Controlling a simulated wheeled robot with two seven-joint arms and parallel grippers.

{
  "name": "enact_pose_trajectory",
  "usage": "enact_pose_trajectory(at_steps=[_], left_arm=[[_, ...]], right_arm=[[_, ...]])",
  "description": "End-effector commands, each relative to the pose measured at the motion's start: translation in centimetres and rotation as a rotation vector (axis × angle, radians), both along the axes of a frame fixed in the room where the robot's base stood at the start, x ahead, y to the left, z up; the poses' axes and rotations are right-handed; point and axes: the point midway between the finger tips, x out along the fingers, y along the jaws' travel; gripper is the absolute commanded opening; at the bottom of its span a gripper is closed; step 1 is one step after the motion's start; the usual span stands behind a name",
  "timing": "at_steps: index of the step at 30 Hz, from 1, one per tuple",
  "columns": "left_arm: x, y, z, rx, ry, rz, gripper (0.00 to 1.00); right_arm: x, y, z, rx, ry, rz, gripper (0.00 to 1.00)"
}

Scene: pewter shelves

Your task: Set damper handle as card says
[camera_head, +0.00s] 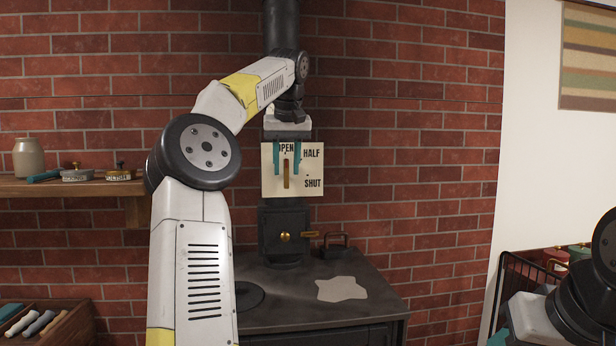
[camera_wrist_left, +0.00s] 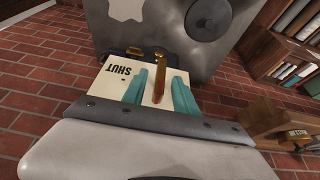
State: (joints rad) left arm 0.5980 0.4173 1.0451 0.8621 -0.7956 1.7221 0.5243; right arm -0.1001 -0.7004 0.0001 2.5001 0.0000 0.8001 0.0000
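The damper handle (camera_head: 287,176) is a narrow brass-coloured bar on a cream plate (camera_head: 312,186) in front of the brick wall. The plate reads OPEN at the top, HALF at upper right and SHUT at lower right. The handle stands upright, toward OPEN. My left gripper (camera_head: 286,170) points down over the plate, with its teal fingers open on either side of the handle. In the left wrist view the handle (camera_wrist_left: 158,82) shows between the fingers, with gaps beside it. My right gripper (camera_head: 499,338) is mostly cut off at the lower right. No separate instruction card is readable.
Below the plate is a black box (camera_head: 270,222) with a brass knob and lever, above the dark stove top (camera_head: 290,312). A pale patch (camera_head: 342,289) lies on the stove. A wooden shelf (camera_head: 70,188) with a jar and tins is at left; a wire basket (camera_head: 516,275) is at right.

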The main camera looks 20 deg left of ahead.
Motion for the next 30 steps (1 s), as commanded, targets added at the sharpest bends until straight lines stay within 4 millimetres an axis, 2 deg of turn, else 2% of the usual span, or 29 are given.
enact_pose_trajectory(at_steps=[3, 7, 17, 22, 23, 30], left_arm=[[0.5, 0.4, -1.7, 0.000, 0.002, 0.002, 0.35], [1.0, 0.5, -2.7, 0.001, 0.000, 0.000, 0.35], [1.1, 0.5, -3.1, 0.000, -0.002, 0.000, 0.35], [1.1, 0.5, -3.1, 0.000, -0.001, -0.001, 0.03], [1.1, 0.5, -3.1, 0.000, -0.001, -0.001, 0.00], [1.1, 0.5, -3.1, 0.003, 0.000, -0.001, 0.00]], right_arm=[[0.0, 0.0, 0.0, 0.000, 0.000, 0.000, 0.43], [0.0, 0.0, 0.0, 0.000, 0.000, 0.000, 0.43], [0.0, 0.0, 0.0, 0.000, 0.000, 0.000, 0.43], [0.0, 0.0, 0.0, 0.000, 0.000, 0.000, 0.43], [0.0, 0.0, 0.0, 0.000, 0.000, 0.000, 0.43], [0.0, 0.0, 0.0, 0.000, 0.000, 0.000, 0.43]])
